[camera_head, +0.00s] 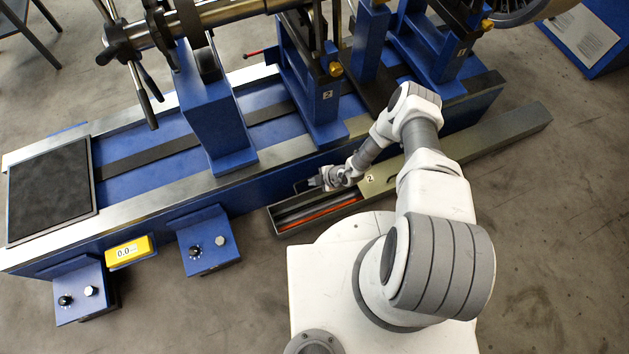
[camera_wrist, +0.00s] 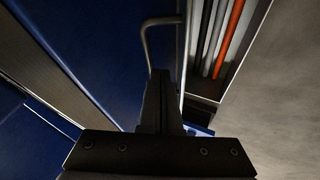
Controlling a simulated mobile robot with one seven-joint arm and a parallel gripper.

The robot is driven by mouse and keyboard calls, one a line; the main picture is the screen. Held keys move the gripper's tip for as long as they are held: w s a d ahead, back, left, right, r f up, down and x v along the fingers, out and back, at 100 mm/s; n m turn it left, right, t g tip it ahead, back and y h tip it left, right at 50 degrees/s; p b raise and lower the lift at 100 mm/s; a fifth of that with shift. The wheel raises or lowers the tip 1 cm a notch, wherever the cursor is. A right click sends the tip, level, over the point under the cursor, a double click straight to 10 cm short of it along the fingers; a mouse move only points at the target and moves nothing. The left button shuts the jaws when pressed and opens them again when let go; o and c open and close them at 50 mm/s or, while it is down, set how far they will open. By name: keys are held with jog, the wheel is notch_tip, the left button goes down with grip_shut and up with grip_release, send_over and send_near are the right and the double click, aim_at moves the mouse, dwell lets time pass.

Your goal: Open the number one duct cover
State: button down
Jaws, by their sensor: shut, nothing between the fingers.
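The floor duct runs along the front of the blue machine bed. Its left section (camera_head: 290,216) is uncovered, with grey and orange-red cables inside; these cables (camera_wrist: 227,40) also show in the wrist view. A thin pale edge (camera_wrist: 187,55) beside the opening appears to be the raised cover seen edge-on, with a bent metal handle (camera_wrist: 147,42) on its machine side. No number one label is readable on it. My gripper (camera_head: 318,181) is at the machine side of the opening. In the wrist view my gripper (camera_wrist: 163,75) is shut and empty, close to the handle; contact is unclear.
The neighbouring olive cover (camera_head: 378,183) marked 2 lies closed on the duct, partly behind my arm. The blue machine bed (camera_head: 240,190) stands close behind the opening. Blue control boxes (camera_head: 208,242) and a yellow display (camera_head: 128,251) are at left. Floor in front is clear.

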jog(key=shift+w+a+f+g+h+b, duration=0.15)
jog(key=shift+w+g+h+b, duration=0.2)
jog(key=shift+w+b, duration=0.5)
jog(key=shift+w+a+r, duration=0.15)
jog(key=shift+a+r, duration=0.05)
jog(key=shift+r, duration=0.05)
jog(key=p+v, duration=0.6)
jog(key=v, duration=0.4)
jog(key=shift+w+d, duration=0.1)
jog(key=shift+w, duration=0.05)
